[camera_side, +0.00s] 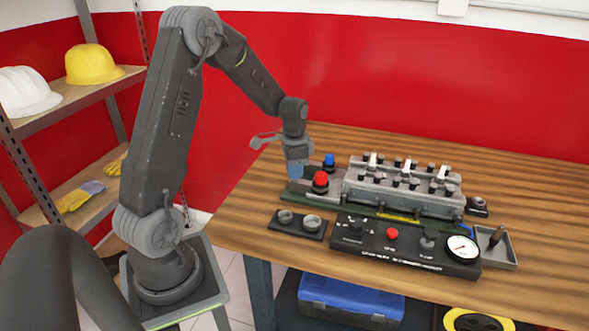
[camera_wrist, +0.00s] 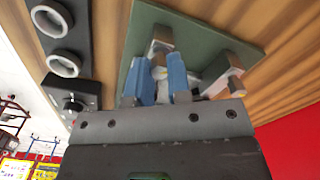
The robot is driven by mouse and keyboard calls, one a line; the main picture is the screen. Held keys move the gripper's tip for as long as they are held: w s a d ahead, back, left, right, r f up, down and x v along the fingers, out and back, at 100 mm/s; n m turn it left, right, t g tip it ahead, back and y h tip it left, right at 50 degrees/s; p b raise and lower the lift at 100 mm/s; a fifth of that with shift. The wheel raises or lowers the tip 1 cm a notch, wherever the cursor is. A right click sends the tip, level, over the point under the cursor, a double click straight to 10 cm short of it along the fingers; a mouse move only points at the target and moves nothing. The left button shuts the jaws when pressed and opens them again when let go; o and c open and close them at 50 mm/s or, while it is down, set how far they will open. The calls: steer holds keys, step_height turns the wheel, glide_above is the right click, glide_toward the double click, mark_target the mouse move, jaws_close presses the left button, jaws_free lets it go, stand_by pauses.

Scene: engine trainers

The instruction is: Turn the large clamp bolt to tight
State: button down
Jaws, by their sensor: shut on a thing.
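My gripper (camera_side: 296,171) points down at the left end of the engine trainer, over the green base plate (camera_side: 291,196). In the wrist view its two blue fingers (camera_wrist: 164,80) stand close together on either side of a small pale piece (camera_wrist: 159,72), which appears to be the large clamp bolt. The fingers hide most of it, so how tight it sits cannot be told. Grey clamp blocks stand beside the fingers, one above (camera_wrist: 160,40) and one to the right (camera_wrist: 225,70). The green plate also shows in the wrist view (camera_wrist: 205,35).
A red knob (camera_side: 320,180) and a blue knob (camera_side: 329,159) stand close to my gripper. The grey engine block (camera_side: 402,184) lies to the right. In front are a two-ring holder (camera_side: 299,224) and a black control panel (camera_side: 400,245) with a gauge. The table's left side is bare.

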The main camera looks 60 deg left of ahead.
steer(key=m, duration=0.6)
stand_by(0.6)
steer(key=c, duration=1.1)
jaws_free()
steer(key=shift+o, duration=0.2)
steer(key=shift+r, duration=0.1)
step_height(320, 180, up, 14)
steer(key=shift+f, duration=0.2)
